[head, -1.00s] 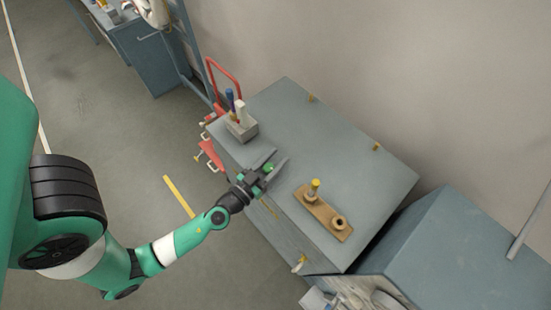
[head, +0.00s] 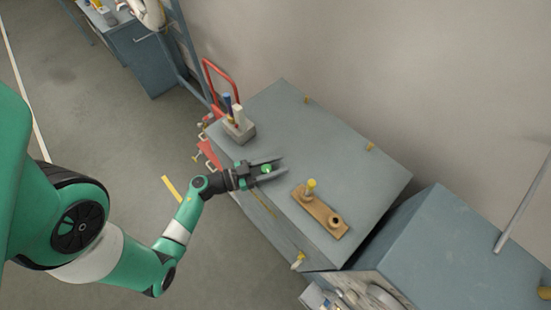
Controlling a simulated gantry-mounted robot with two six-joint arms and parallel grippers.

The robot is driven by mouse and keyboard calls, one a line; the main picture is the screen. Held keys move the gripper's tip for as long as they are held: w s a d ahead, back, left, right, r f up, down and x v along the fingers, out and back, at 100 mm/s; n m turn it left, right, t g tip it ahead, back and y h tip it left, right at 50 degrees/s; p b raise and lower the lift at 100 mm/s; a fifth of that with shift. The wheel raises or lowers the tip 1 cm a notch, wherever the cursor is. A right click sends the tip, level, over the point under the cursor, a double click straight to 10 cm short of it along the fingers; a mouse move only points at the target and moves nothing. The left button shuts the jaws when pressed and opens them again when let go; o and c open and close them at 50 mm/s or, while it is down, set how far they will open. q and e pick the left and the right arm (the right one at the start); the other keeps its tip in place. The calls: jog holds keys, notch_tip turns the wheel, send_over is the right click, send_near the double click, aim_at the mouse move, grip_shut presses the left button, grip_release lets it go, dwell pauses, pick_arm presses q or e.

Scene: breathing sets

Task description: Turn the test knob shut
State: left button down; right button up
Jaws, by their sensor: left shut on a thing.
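My left gripper (head: 276,168) is above the near left part of the grey bench top (head: 325,135), its fingers pointing right. It is shut on a small bright green knob (head: 266,169) that shows between the two fingers. I take this for the test knob; its base and its turn angle are hidden or too small to tell. My right gripper is not in view.
Right of the fingers lies a wooden block (head: 322,214) bearing a yellow-topped peg (head: 311,184) and a ring-like socket. A grey holder (head: 240,130) with blue and white handled items stands at the bench's left end. The bench's far middle is clear.

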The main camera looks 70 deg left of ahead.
pick_arm(q)
jog(key=shift+d+r+m+h, duration=0.15)
jog(key=shift+m+h, duration=0.3)
jog(key=shift+h, duration=0.25)
jog(key=shift+d+r+m+h, duration=0.15)
jog(key=shift+m+h, duration=0.3)
jog(key=shift+h, duration=0.25)
jog(key=shift+c, duration=2.2)
grip_release()
jog(key=shift+s, duration=0.1)
jog(key=shift+f, duration=0.1)
jog(key=shift+s+a, duration=0.1)
jog(key=shift+s+a, duration=0.1)
jog(key=shift+s, duration=0.2)
jog(key=s+a+b, duration=0.1)
jog(key=s, duration=0.9)
jog(key=shift+s+a+b, duration=0.3)
jog(key=shift+a+b, duration=0.05)
jog(key=shift+a, duration=0.05)
